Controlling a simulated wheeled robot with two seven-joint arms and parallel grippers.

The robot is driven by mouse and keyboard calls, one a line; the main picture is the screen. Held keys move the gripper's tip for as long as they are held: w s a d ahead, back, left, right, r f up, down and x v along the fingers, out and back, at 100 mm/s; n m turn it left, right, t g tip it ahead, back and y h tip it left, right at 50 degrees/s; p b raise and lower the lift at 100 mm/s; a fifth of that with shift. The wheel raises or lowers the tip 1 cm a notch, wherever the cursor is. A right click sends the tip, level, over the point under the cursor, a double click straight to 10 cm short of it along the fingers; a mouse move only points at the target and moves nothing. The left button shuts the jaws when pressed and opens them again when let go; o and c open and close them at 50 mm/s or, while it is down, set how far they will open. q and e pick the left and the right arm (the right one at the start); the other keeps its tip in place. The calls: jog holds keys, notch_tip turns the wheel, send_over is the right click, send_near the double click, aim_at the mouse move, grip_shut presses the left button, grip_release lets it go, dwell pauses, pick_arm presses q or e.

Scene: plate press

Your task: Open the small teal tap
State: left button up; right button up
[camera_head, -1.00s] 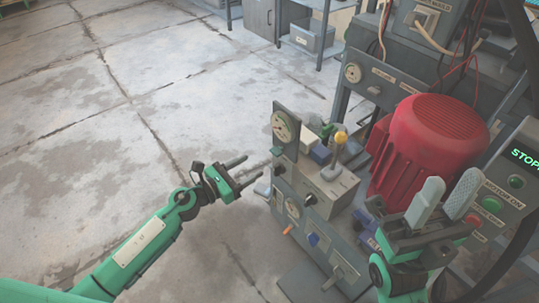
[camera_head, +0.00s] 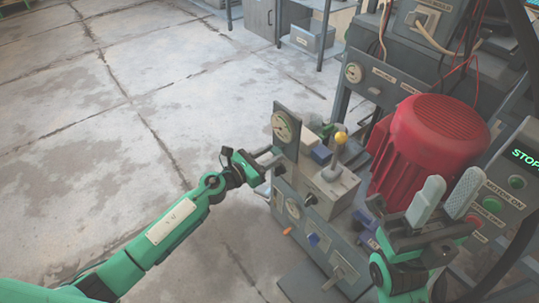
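My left gripper (camera_head: 273,156) is at the left face of the press's control block, just below the round gauge (camera_head: 283,126). Its two fingers look apart and point toward the panel. The small teal tap is not visible now; the fingers cover the place under the gauge where a small teal-green part showed before. I cannot tell whether the fingers touch it. My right gripper (camera_head: 446,196) is open and empty, its two grey fingers pointing up in front of the red motor.
A yellow-knobbed lever (camera_head: 340,138) stands on the block. An orange handle (camera_head: 288,231) and a blue knob (camera_head: 313,240) are lower on the panel. The red motor (camera_head: 430,140) and a button box (camera_head: 506,190) are at right. The floor at left is clear.

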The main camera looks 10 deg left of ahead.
pick_arm(q)
jog(key=c, duration=0.4)
